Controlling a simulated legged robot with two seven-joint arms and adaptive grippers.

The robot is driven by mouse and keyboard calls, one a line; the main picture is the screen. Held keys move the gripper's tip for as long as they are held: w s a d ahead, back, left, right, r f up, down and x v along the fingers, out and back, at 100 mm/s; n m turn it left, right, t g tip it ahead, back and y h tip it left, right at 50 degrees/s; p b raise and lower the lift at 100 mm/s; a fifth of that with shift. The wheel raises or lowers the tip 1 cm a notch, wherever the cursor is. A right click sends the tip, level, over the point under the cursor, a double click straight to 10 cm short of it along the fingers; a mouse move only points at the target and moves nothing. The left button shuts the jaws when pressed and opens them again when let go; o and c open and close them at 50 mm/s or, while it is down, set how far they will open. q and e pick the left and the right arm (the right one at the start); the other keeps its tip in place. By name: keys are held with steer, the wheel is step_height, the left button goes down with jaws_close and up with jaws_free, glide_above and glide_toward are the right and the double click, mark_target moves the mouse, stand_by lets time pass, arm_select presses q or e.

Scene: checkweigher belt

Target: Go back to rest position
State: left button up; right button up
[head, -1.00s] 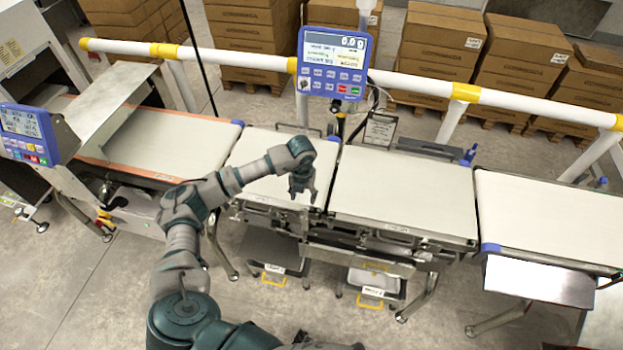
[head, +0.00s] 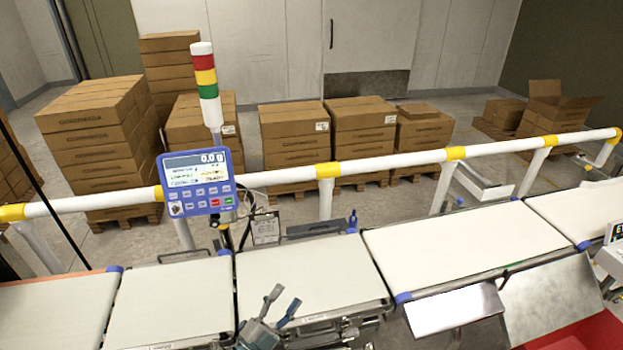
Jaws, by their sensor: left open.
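My left gripper (head: 280,305) shows at the bottom middle of the head view, in front of and over the near edge of a white weighing belt (head: 300,268). Its two grey-blue fingers are spread apart with nothing between them. The rest of that arm is cut off by the bottom edge. My right gripper is not in the picture.
The belt line also has white belts to the left (head: 172,300) and right (head: 465,240), all bare. A blue display (head: 197,182) reads 0.0 g below a signal tower (head: 206,85). A white and yellow rail (head: 400,160) runs behind, with carton stacks (head: 295,135) beyond.

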arm_select(q)
steer(key=s+a+f+n+g+y, duration=0.3)
steer(key=s+a+f+n+y, duration=0.1)
steer(key=a+f+n+y, duration=1)
steer(key=s+f+n+g+h, duration=0.1)
steer(key=s+f+g, duration=0.55)
steer(key=s, duration=0.45)
steer(key=s+f+n+g, duration=0.1)
steer(key=s+f+g, duration=0.4)
steer(key=s+f, duration=0.45)
steer(key=s+a+f+b, duration=0.1)
steer(key=s+f, duration=0.2)
steer(key=f, duration=2.2)
steer(key=s+a+f+g+b, duration=0.1)
steer(key=s+a+f+g, duration=0.1)
steer(key=s+f, duration=1.5)
steer(key=shift+s+a+f, duration=0.35)
steer(key=shift+s+a, duration=0.05)
steer(key=shift+a, duration=0.15)
